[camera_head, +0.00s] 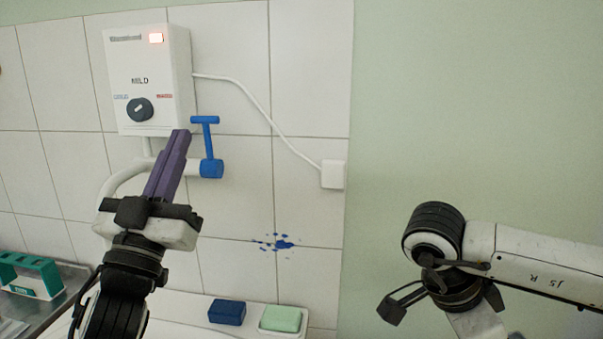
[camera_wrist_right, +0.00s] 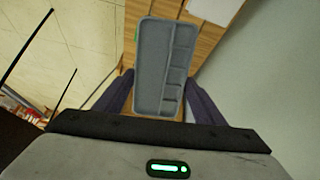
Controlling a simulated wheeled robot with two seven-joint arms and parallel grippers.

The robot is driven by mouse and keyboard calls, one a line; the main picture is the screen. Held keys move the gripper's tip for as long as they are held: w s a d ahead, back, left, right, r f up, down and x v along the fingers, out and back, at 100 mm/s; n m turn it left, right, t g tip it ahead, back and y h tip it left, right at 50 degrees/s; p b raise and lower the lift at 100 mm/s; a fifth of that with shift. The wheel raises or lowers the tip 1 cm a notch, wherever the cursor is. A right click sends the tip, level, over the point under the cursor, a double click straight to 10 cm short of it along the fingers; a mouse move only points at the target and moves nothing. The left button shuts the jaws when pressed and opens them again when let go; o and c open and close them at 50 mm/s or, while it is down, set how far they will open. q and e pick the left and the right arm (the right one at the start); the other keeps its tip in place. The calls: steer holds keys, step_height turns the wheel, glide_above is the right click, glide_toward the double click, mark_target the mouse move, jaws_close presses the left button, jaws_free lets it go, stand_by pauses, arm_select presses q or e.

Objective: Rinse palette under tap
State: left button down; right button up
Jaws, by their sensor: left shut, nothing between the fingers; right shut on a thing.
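The grey palette (camera_wrist_right: 150,62), with a long well and several small compartments, is held between the purple fingers of my right gripper (camera_wrist_right: 160,85) in the right wrist view. In the head view my right arm shows at the right, but its fingers are out of frame. The tap's blue T-shaped lever (camera_head: 207,142) stands upright on its blue valve on the white pipe (camera_head: 124,178). My left gripper (camera_head: 177,142) is shut and empty, its purple fingers pointing up just left of the lever. I cannot tell whether they touch it. The spout and any water are hidden or out of view.
A white water heater (camera_head: 150,75) with a red light hangs on the tiled wall; its cord runs to an outlet (camera_head: 333,174). Below, a blue sponge (camera_head: 227,312) and a green soap block (camera_head: 281,318) lie on a white ledge. A green rack (camera_head: 32,274) stands at lower left.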

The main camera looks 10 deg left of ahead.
mark_target(209, 148)
arm_select(q)
steer(key=w, duration=0.4)
steer(key=w+r, duration=0.1)
steer(key=w, duration=0.1)
steer(key=shift+a, duration=0.15)
